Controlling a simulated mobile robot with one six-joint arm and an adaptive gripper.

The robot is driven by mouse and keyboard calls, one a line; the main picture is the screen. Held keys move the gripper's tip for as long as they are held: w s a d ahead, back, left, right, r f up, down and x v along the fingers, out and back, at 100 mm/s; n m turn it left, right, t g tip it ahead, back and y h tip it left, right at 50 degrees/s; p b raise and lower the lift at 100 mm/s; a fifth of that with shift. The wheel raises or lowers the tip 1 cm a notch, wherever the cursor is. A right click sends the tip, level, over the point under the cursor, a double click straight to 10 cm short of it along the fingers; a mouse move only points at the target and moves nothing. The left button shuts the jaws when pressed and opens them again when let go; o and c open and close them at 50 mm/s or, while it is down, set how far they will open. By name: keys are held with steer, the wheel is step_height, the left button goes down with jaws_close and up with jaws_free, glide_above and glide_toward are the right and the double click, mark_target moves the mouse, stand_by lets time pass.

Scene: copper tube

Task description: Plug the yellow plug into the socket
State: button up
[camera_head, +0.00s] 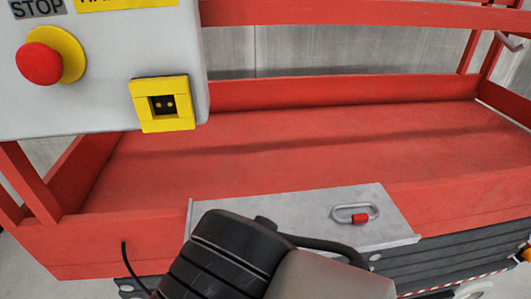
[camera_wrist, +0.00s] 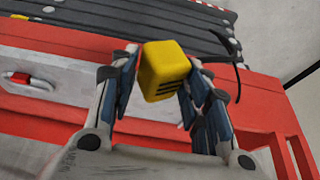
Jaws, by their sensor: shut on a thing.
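The yellow plug (camera_wrist: 163,70) is held between the fingertips of my gripper (camera_wrist: 160,88) in the wrist view. It is a rounded yellow block with dark slots on one face, and it looks tilted. A dark cable shows beside it on the right. The socket (camera_head: 162,104) has a square yellow frame with a dark recess and two small contacts. It sits on the grey-white control box in the head view, at upper left. The head view shows my arm at bottom centre, below and right of the socket; my gripper and the plug are not visible there.
The control box (camera_head: 110,105) also carries a red stop button (camera_head: 40,63) on a yellow base. A red platform (camera_head: 300,135) with rails lies behind. A metal plate (camera_head: 300,212) with a red-and-silver latch (camera_head: 355,214) is near my arm. A black cable (camera_head: 127,265) hangs at lower left.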

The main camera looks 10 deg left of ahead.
steer(key=shift+s, duration=0.3)
steer(key=a+r+y+p, duration=0.2)
steer(key=a+r+p, duration=0.1)
steer(key=r, duration=0.9)
steer(key=w+a+r+y+p, duration=0.1)
steer(key=a+r+y+p, duration=0.2)
steer(key=r, duration=1)
steer(key=shift+w+a+m+g+y+p, duration=0.35)
steer(key=shift+a+p, duration=0.2)
steer(key=shift+p, duration=0.45)
steer(key=shift+w+a+p, duration=0.15)
steer(key=shift+w+a, duration=0.1)
steer(key=shift+w, duration=0.7)
steer(key=shift+w+a+p, duration=0.2)
steer(key=shift+w, duration=0.7)
steer(key=shift+w+a+p, duration=0.15)
steer(key=shift+w+a, duration=0.1)
steer(key=shift+w, duration=0.7)
steer(key=shift+w+a+r, duration=0.1)
steer(key=shift+w+a, duration=0.05)
steer(key=shift+w, duration=0.55)
steer(key=o, duration=1.1)
steer(key=shift+a, duration=0.1)
steer(key=shift+c, duration=0.2)
steer(key=shift+w, duration=0.1)
